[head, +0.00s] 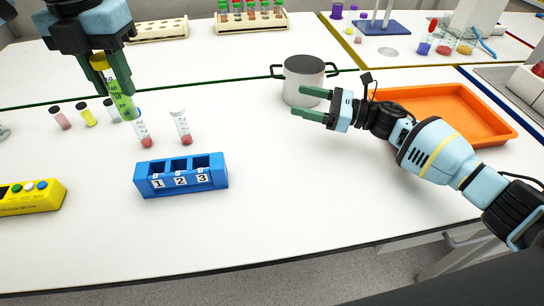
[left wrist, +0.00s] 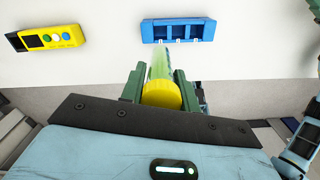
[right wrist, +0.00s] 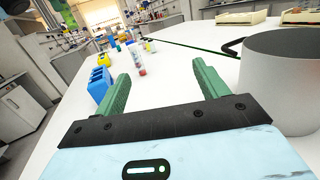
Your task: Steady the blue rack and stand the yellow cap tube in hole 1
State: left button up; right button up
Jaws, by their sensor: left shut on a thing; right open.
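The blue rack (head: 182,183) stands on the white table, its holes labelled 1, 2 and 3 from left to right; they look empty. My left gripper (head: 101,62) is shut on the yellow cap tube (head: 119,92), near its yellow cap. The tube holds green liquid, is tilted, and hangs above and left of the rack. In the left wrist view the yellow cap (left wrist: 162,95) sits between the fingers, with the rack (left wrist: 178,31) beyond. My right gripper (head: 312,103) is open and empty, right of the rack and apart from it, beside the pot.
A grey pot (head: 303,82) stands behind my right gripper, and an orange tray (head: 450,112) lies to the right. Two red-ended tubes (head: 181,127) stand behind the rack. A yellow device (head: 30,198) lies at left. The table right of the rack is clear.

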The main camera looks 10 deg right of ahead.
aim_at(217, 165)
jog(key=s+a+f+n+g, duration=0.1)
jog(key=s+a+f+g, duration=0.1)
jog(key=s+a, duration=0.1)
jog(key=s+a+f+n+g, duration=0.2)
jog(key=s+a+g, duration=0.1)
jog(key=s+a, duration=0.1)
jog(key=s+a+f+n+g+y, duration=0.1)
jog(key=s+a+f+n+g, duration=0.1)
jog(key=s+a+g, duration=0.1)
jog(key=shift+s+a, duration=0.25)
jog(key=shift+a, duration=0.05)
jog(key=shift+w+a+f, duration=0.1)
jog(key=shift+a, duration=2.9)
jog(key=shift+w+a, duration=0.1)
jog(key=shift+a, duration=2.9)
jog(key=c, duration=1.2)
pick_arm(q)
jog(key=shift+m, duration=0.4)
notch_tip(217, 165, down, 8)
jog(key=shift+f, duration=0.1)
pick_arm(e)
jog(key=shift+o, duration=0.2)
